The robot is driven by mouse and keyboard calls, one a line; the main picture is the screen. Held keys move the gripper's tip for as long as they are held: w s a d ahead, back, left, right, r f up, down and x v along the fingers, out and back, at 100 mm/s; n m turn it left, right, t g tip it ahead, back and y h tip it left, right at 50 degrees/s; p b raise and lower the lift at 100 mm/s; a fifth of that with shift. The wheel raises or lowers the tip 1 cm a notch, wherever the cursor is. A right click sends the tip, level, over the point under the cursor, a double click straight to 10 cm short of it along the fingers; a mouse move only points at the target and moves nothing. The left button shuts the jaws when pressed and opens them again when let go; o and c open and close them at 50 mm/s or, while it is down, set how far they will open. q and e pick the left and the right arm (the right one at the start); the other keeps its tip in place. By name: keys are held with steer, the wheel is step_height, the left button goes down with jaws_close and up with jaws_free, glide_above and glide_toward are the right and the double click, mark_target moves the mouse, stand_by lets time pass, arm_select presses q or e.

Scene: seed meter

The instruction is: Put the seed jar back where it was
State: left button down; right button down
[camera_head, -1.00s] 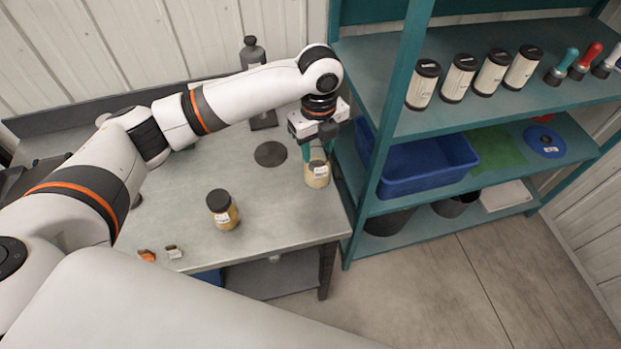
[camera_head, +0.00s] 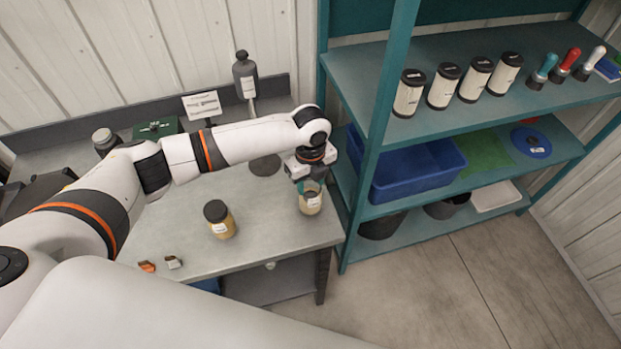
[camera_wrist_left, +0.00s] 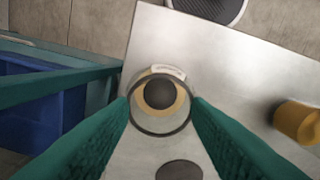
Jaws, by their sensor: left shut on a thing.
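My left gripper (camera_head: 311,186) is shut on a clear, lidless seed jar (camera_head: 311,204) with a white label, near the right end of the grey table (camera_head: 270,230). In the left wrist view the green fingers sit on either side of the jar's rim (camera_wrist_left: 160,132), and pale yellow seed with a dark round middle shows inside. The jar looks upright and at or just above the tabletop; I cannot tell whether it touches. A second jar (camera_head: 220,220) with a dark lid and yellow contents stands to its left. My right gripper is not in view.
A teal shelf (camera_head: 375,150) stands close right of the table, with a blue bin (camera_head: 415,172) and several white canisters. A dark disc (camera_head: 264,166) lies behind the jars. A grey bottle (camera_head: 245,75) stands at the back. Small orange (camera_head: 147,267) and pale pieces lie front left.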

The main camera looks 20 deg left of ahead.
arm_select(q)
steer(key=c, duration=0.7)
jaws_free()
steer(key=shift+f, duration=0.1)
steer(key=shift+c, duration=0.2)
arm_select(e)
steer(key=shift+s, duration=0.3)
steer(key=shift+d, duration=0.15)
arm_select(q)
steer(key=shift+r, duration=0.25)
step_height(320, 180, up, 12)
steer(key=b, duration=0.3)
steer(key=shift+b, duration=0.35)
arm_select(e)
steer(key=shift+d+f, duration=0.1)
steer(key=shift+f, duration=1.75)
arm_select(q)
steer(key=shift+f, duration=0.15)
